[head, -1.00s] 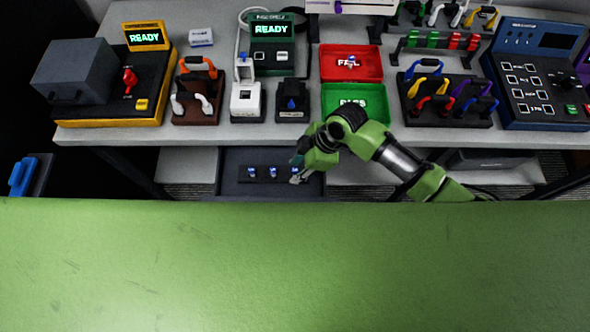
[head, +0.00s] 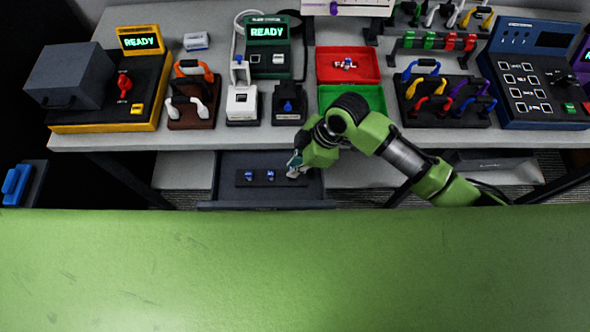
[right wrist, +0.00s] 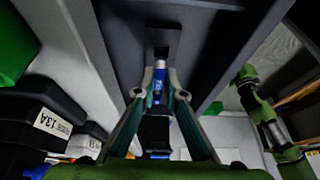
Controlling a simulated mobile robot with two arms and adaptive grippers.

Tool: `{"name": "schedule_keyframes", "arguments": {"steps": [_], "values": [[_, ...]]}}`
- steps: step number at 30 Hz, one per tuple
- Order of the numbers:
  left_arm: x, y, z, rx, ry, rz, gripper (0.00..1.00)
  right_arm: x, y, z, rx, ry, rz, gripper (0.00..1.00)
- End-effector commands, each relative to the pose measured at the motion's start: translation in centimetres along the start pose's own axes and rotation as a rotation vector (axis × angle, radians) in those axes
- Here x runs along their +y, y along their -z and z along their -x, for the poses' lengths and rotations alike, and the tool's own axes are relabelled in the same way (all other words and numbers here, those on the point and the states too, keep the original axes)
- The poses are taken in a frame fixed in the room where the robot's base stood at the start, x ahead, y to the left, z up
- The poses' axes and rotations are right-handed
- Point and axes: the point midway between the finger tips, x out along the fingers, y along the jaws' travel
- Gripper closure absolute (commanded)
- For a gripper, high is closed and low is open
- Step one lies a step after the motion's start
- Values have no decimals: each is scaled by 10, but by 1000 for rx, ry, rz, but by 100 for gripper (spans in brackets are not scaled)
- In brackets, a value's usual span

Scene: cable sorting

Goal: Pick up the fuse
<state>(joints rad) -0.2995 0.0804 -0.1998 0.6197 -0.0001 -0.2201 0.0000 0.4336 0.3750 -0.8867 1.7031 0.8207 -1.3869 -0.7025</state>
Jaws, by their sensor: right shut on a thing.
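Two small blue-and-white fuses, the left one (head: 249,175) and the middle one (head: 270,175), stand in a dark strip (head: 242,183) in the open drawer (head: 222,194). My right gripper (head: 294,172) is over the right end of the strip. In the right wrist view, my right gripper (right wrist: 160,93) is shut on a blue fuse (right wrist: 158,84), held between its fingertips. In the head view the fingers and arm mostly hide this fuse; whether it is clear of the strip I cannot tell. My left gripper is not in view.
A red tray (head: 329,73) with a fuse in it and a green tray (head: 332,96) are on the bench above the drawer. Testers, a yellow-based machine (head: 95,128) and cable racks (head: 447,118) stand around them. The bench's front edge is close to my right arm.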

Motion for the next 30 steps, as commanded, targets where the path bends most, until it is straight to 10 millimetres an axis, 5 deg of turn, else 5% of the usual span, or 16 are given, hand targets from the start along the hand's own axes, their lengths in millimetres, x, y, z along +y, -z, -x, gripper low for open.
{"name": "schedule_keyframes", "arguments": {"steps": [9, 15, 30], "values": [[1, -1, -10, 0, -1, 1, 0, -40, -8, 67, -1, -2, 5, 99], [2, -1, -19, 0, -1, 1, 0, -74, -28, 94, -4, 0, 1, 99], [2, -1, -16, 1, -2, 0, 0, -109, -42, 131, -1, 2, -1, 99]]}}
